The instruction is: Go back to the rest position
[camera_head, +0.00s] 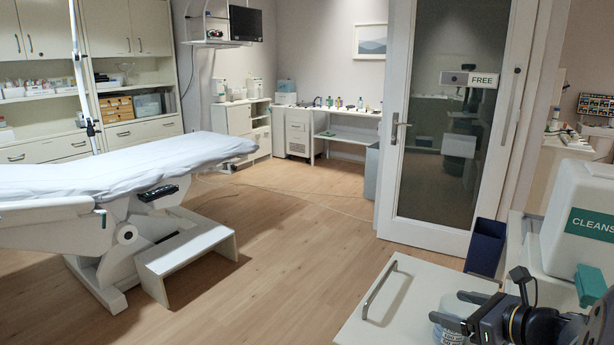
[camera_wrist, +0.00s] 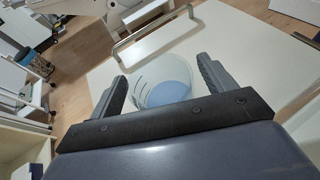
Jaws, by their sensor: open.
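My gripper (camera_head: 449,307) is at the lower right of the head view, over a white cabinet top (camera_head: 408,300). In the wrist view my gripper (camera_wrist: 161,70) has its two dark fingers wide apart. A round, translucent container with a blue bottom (camera_wrist: 170,92) stands on the white top between and beyond the fingers. Part of the container (camera_head: 449,332) also shows in the head view below my gripper. I cannot tell whether a finger touches it. My gripper holds nothing.
A white couch (camera_head: 115,165) with a white step (camera_head: 187,258) stands at the left. A glass door marked FREE (camera_head: 440,130) and a dark blue bin (camera_head: 485,247) stand behind the cabinet. A white unit (camera_head: 580,215) is close at the right. The middle floor is clear.

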